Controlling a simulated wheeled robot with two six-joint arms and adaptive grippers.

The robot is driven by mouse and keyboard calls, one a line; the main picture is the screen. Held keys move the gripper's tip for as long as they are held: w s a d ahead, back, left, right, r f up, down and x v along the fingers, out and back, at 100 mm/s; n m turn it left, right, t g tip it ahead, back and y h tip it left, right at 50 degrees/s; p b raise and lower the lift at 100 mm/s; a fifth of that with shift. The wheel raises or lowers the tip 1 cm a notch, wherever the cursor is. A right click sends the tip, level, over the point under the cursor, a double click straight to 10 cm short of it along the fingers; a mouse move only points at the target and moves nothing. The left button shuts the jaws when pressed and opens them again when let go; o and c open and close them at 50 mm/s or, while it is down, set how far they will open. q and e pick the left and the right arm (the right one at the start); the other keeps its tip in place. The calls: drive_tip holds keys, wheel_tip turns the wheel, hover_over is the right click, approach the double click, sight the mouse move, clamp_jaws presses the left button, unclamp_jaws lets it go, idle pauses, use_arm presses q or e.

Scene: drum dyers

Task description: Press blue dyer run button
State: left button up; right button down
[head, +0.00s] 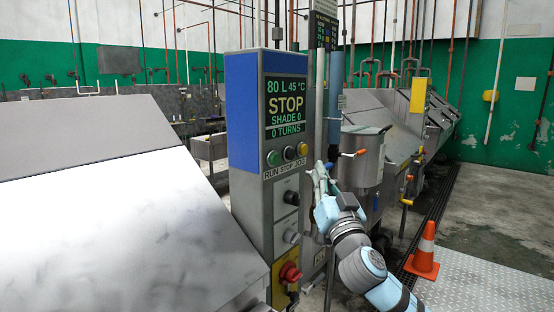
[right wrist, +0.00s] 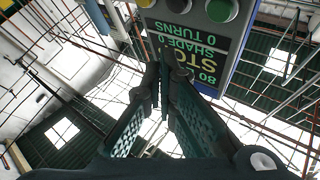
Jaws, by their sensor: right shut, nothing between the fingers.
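The blue dyer's control panel (head: 241,110) stands upright left of centre in the head view. Its display (head: 286,105) reads 80 L, 45 °C, STOP, SHADE 0, 0 TURNS. Below it sit the green run button (head: 274,158), the dark stop button (head: 289,152) and the yellow jog button (head: 302,149). My right gripper (head: 320,168) is just right of the buttons, seemingly apart from the panel. In the right wrist view, its fingertips (right wrist: 165,74) are together and empty. There the display (right wrist: 200,50) appears upside down, with the green button (right wrist: 220,10) at the top edge. My left gripper is out of view.
Lower on the panel are a black knob (head: 291,198) and a red switch on a yellow plate (head: 289,273). A large grey metal housing (head: 110,200) fills the left. A steel vessel (head: 363,155) stands behind my right arm. An orange cone (head: 424,250) stands on the floor at right.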

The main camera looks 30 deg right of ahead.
sight(275, 159)
drive_tip(key=shift+s+a+r+t, duration=0.15)
drive_tip(key=shift+s+a+r, duration=0.1)
drive_tip(key=shift+r, duration=0.25)
drive_tip(key=shift+s+a+r+t, duration=0.1)
drive_tip(key=shift+s+r+t, duration=0.1)
drive_tip(key=shift+r, duration=0.3)
drive_tip(key=w+a+p, duration=0.2)
drive_tip(key=w+p, duration=0.2)
drive_tip(key=w, duration=0.4)
drive_tip(key=shift+w+a, duration=0.25)
drive_tip(key=shift+w+f, duration=0.1)
idle(0.6)
drive_tip(key=shift+w+a, duration=0.15)
drive_tip(key=shift+w, duration=0.15)
